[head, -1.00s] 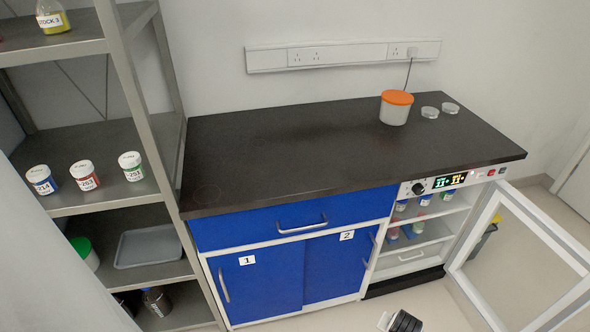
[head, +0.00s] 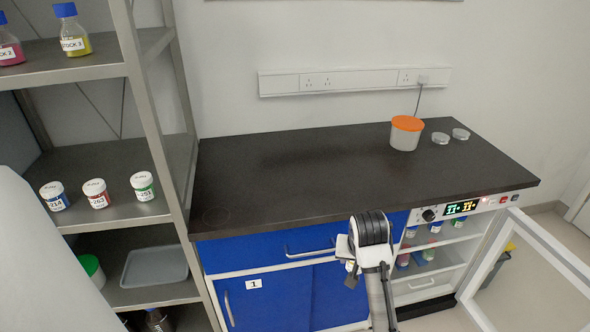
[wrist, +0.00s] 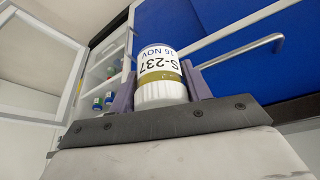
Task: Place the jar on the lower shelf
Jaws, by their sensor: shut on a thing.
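A white-lidded jar (wrist: 160,75) labelled S-237 with an olive band is held between the purple fingers of my gripper (wrist: 158,88). In the wrist view it appears lid-down, its label upside down. In the head view my gripper (head: 351,272) is in front of the blue cupboard, and the arm largely hides the jar. The open incubator at the right has an upper shelf (head: 455,233) and a lower shelf (head: 447,259), both with small jars. The incubator also shows at the left of the wrist view (wrist: 103,68).
The glass door (head: 535,265) stands open to the right. A black bench top (head: 290,165) holds an orange-lidded tub (head: 405,134) and two clear dishes. A metal rack (head: 150,120) at left holds jars, bottles and a grey tray (head: 155,265).

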